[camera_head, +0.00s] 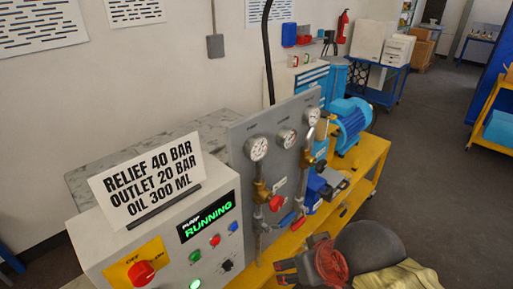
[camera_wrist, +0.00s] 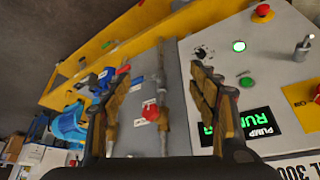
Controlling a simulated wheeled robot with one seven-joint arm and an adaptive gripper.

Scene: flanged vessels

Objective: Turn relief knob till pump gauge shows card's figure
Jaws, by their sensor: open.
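The white card (camera_head: 145,182) reads RELIEF 40 BAR, OUTLET 20 BAR, OIL 300 ML. The grey panel (camera_head: 240,135) carries three round white gauges: left (camera_head: 257,147), middle (camera_head: 287,138) and right (camera_head: 313,116). Their needles and labels are too small to read, so I cannot tell which is the pump gauge. A red knob (camera_head: 276,202) sits low on the panel; it also shows in the wrist view (camera_wrist: 150,112), between the fingers in the picture. My gripper (camera_wrist: 162,78) is open and empty, apart from the panel. In the head view it is at the bottom centre.
A control box (camera_head: 195,262) with a green RUNNING display (camera_head: 207,217) and a red stop button (camera_head: 141,272) stands left. Brass-fitted pipes (camera_head: 261,192) and a red-and-blue handle (camera_head: 289,219) are close to the knob. A blue motor (camera_head: 350,122) stands on the yellow bench (camera_head: 371,150).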

